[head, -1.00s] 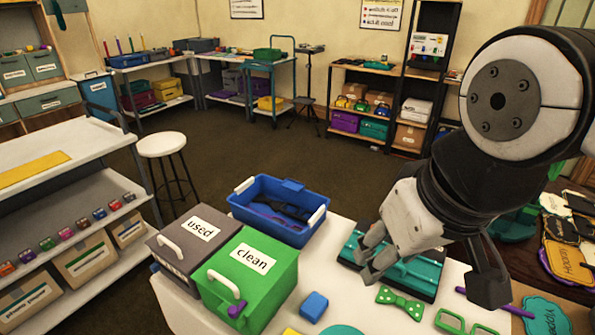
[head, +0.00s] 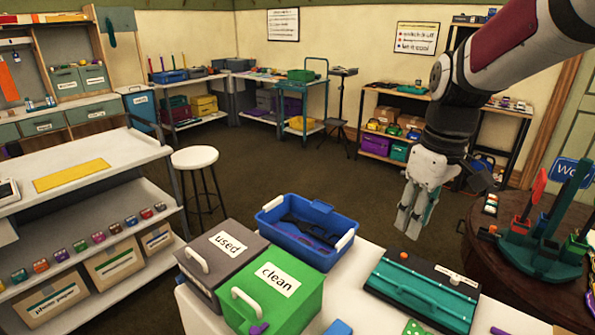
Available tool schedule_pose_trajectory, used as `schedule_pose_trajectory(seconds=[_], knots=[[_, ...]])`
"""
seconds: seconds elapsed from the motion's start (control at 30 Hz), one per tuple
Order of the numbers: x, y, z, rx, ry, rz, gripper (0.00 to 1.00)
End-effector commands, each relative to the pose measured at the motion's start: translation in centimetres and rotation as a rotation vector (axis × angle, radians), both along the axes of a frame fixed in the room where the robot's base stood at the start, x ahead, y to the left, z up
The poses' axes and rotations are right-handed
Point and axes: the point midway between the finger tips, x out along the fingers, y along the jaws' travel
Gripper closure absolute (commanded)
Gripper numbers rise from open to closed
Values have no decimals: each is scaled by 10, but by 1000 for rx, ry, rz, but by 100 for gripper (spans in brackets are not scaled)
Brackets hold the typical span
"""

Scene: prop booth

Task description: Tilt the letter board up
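A flat black-and-teal board (head: 425,287) lies on the white table at the lower right in the head view. It has a teal bar along its front and a small white label at its back edge; I take it to be the letter board, though I see no letters on it. My gripper (head: 415,222) hangs with its fingers pointing down, above and behind the board and apart from it. A thin teal strip shows at the fingers; I cannot tell whether it is a held thing or part of the gripper.
The grey "used" box (head: 216,255), green "clean" box (head: 283,300) and blue crate (head: 310,235) stand left of the board. A round dark table (head: 510,270) with a teal stand (head: 545,262) is at right. A white stool (head: 194,158) stands on the open floor.

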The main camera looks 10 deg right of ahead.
Motion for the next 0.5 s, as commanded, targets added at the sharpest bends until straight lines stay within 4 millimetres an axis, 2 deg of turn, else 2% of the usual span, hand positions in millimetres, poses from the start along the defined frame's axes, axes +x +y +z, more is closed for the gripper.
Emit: schedule_pose_trajectory(seconds=[0.03,0.2,0.4,0.5], knots=[[12,-13,-12,9,27,21,70],[45,-52,-53,42,90,129,70],[69,-95,-107,96,144,245,70],[74,-109,-127,117,158,285,70]])
